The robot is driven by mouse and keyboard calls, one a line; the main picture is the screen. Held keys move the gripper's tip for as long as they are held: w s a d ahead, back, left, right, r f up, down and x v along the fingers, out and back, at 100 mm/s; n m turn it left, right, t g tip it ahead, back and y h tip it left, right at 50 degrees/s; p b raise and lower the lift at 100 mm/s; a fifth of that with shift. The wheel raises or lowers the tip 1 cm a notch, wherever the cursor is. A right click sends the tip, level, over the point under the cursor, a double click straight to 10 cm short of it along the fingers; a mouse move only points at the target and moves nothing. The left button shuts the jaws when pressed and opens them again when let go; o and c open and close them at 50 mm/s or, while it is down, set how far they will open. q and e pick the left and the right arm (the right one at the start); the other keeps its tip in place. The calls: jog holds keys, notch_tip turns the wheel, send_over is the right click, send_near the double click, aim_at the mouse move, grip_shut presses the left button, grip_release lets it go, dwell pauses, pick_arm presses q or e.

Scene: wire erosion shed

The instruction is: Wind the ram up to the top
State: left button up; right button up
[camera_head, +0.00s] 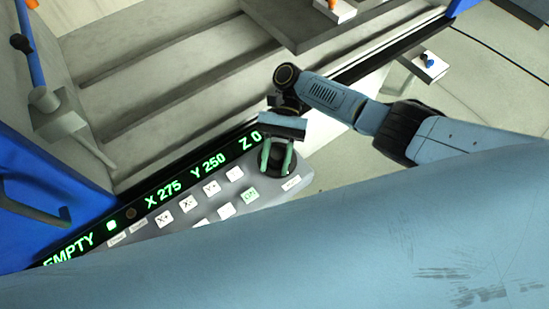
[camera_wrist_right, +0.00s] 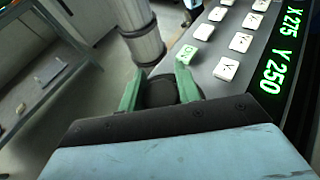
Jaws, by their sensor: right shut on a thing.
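My right gripper (camera_head: 277,160) reaches down to the right end of the machine's control panel (camera_head: 306,178). Its green fingers are closed around a dark round knob (camera_head: 276,170). In the right wrist view the fingers (camera_wrist_right: 160,88) sit on either side of the same dark knob (camera_wrist_right: 159,95). The panel's green display (camera_head: 165,193) reads EMPTY, X 275, Y 250 and a Z value starting with 0, whose end is cut off by the gripper. I cannot make out the ram for certain. My left gripper is not in view.
White keys (camera_head: 188,203) and a green-lit ON key (camera_head: 250,195) lie beside the knob. A grey slotted machine bed (camera_head: 150,95) is behind the panel. A blue machine part (camera_head: 50,180) stands at left. My own blue body part covers the bottom.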

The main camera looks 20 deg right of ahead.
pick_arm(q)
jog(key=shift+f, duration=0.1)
pick_arm(e)
jog(key=shift+s+f+n+h, duration=0.25)
jog(key=shift+n+h, duration=0.15)
jog(key=shift+h, duration=0.1)
jog(key=o, duration=1)
jog(key=shift+w+r, duration=0.1)
